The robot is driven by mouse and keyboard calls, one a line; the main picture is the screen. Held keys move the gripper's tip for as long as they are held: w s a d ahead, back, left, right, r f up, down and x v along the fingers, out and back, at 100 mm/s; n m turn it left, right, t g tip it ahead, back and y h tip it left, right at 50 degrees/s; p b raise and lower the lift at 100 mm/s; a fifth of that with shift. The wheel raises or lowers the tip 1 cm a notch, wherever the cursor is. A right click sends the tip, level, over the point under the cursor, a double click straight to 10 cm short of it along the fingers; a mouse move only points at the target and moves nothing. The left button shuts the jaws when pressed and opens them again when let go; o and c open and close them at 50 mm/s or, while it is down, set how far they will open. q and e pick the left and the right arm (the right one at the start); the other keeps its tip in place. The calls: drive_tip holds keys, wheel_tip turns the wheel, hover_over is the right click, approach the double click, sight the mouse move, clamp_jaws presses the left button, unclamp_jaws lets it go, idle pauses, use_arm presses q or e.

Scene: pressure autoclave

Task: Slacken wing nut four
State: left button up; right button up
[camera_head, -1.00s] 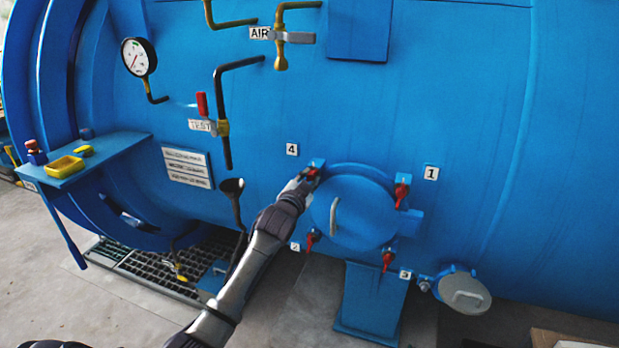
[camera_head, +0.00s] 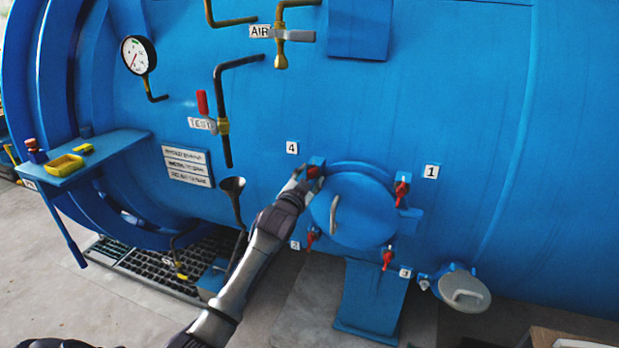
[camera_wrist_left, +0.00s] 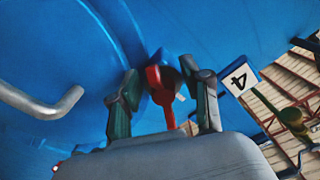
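Wing nut four (camera_head: 314,172) is red and sits at the upper left of the round blue hatch cover (camera_head: 352,212), by the label 4 (camera_head: 292,148). In the left wrist view the red nut (camera_wrist_left: 160,84) is between the two fingers of my left gripper (camera_wrist_left: 164,90). The fingers stand apart on either side of it, with narrow gaps showing; contact is hard to judge. In the head view my left gripper (camera_head: 303,182) reaches the nut from the lower left and partly covers its mount. My right gripper is not in view.
Other red wing nuts are at label 1 (camera_head: 402,190), at label 3 (camera_head: 387,259) and at the lower left (camera_head: 312,238). The cover's curved handle (camera_wrist_left: 45,104) is left of the gripper in the wrist view. A funnel pipe (camera_head: 234,198) stands left of the arm.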

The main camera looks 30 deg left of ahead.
use_arm(q)
drive_tip(key=shift+s, duration=0.1)
drive_tip(key=v, duration=1.1)
drive_tip(key=shift+s+d, duration=0.2)
drive_tip(key=shift+s, duration=0.2)
